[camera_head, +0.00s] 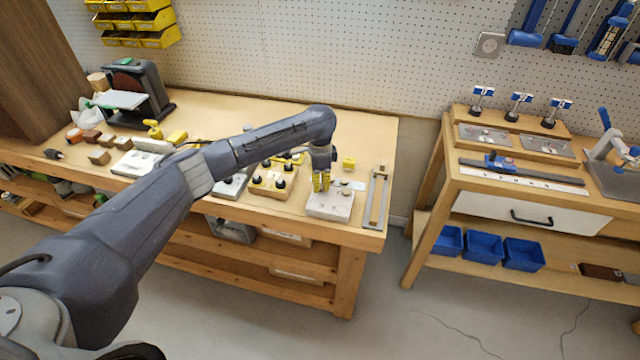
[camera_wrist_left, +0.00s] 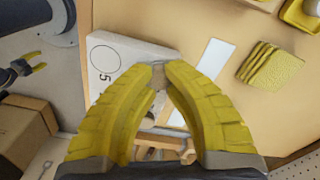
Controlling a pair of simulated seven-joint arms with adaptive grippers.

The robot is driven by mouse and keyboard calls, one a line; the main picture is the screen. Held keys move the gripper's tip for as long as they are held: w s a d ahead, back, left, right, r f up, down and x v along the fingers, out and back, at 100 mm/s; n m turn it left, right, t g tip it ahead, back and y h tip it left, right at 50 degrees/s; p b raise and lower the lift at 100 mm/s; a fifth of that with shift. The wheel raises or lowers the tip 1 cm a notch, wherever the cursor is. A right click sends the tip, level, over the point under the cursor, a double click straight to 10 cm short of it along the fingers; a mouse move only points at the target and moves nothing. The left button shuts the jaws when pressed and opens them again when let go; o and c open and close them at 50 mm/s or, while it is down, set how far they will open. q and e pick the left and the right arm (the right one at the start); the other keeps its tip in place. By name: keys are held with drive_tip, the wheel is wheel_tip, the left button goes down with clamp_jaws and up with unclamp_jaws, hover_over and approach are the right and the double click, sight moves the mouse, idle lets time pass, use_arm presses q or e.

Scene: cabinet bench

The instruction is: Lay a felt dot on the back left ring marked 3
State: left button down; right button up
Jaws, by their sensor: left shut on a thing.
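A pale board (camera_head: 328,207) lies near the front right of the wooden bench. My left gripper (camera_head: 321,184) points down over this board, its yellow fingers close above it. In the left wrist view its fingertips (camera_wrist_left: 158,72) are shut on a small greyish thing, mostly hidden between them; I cannot tell clearly that it is a felt dot. The wrist view shows the board (camera_wrist_left: 128,62) with a black ring marked 5 (camera_wrist_left: 104,59). I cannot make out a ring marked 3; the fingers cover part of the board. My right gripper (camera_wrist_left: 40,60) shows small at the left, fingers apart.
Beside the board are a white strip (camera_wrist_left: 214,58), a yellow ridged block (camera_wrist_left: 272,68) and a long metal-railed fixture (camera_head: 376,200). A wooden block with black knobs (camera_head: 271,181) stands to the left. A second bench (camera_head: 445,180) stands across a gap on the right.

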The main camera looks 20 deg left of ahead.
use_arm(q)
drive_tip(key=c, duration=1.1)
unclamp_jaws()
drive_tip(key=shift+r, duration=3.45)
